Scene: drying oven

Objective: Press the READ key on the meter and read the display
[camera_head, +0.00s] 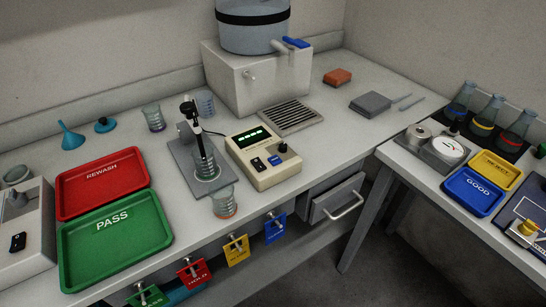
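The cream meter (268,176) stands on the bench right of the probe stand. Its dark display (251,138) shows several small green marks, too small to read as a value. On its sloped front are a black control (257,164), a blue key (274,161) and a dark knob (283,148). I cannot make out the labels, so I cannot tell which is READ. A black probe (200,145) on a grey stand (183,158) reaches into a beaker (207,184). Neither of my grippers is in view.
Another beaker (223,204) stands at the bench edge, front-left of the meter. A drain grille (290,117) lies behind the meter. The red REWASH tray (84,192) and green PASS tray (76,247) lie left. Coloured tags (236,250) hang on the front edge; a drawer (336,200) is below.

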